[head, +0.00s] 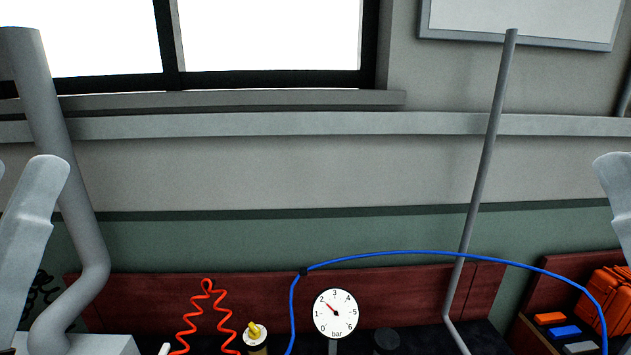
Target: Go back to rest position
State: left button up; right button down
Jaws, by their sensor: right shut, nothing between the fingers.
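No gripper fingers show clearly in the head view. A pale grey-white link of my left arm (27,225) stands at the left edge. A similar link of my right arm (615,185) is cut off by the right edge. I cannot see what either gripper is next to. The conveyor is not visible in this view.
A round pressure gauge (336,313), an orange-red coiled hose (187,331) and a blue hose (420,252) are at the bottom. A thick grey pipe (70,190) rises at left, a thin grey pole (485,165) at right. An orange case (607,297) sits lower right. The upper middle is clear.

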pick_arm(q)
notch_tip(320, 180, up, 37)
jog(key=p, duration=3.4)
pick_arm(e)
notch_tip(320, 180, up, 37)
pick_arm(q)
notch_tip(320, 180, down, 38)
jog(key=b, duration=3.8)
jog(key=shift+r, duration=0.25)
pick_arm(e)
notch_tip(320, 180, down, 38)
jog(key=shift+r+y, duration=0.15)
jog(key=shift+y, duration=0.15)
pick_arm(q)
notch_tip(320, 180, up, 38)
jog(key=p, duration=3.7)
jog(key=shift+p, duration=0.3)
pick_arm(e)
notch_tip(320, 180, up, 38)
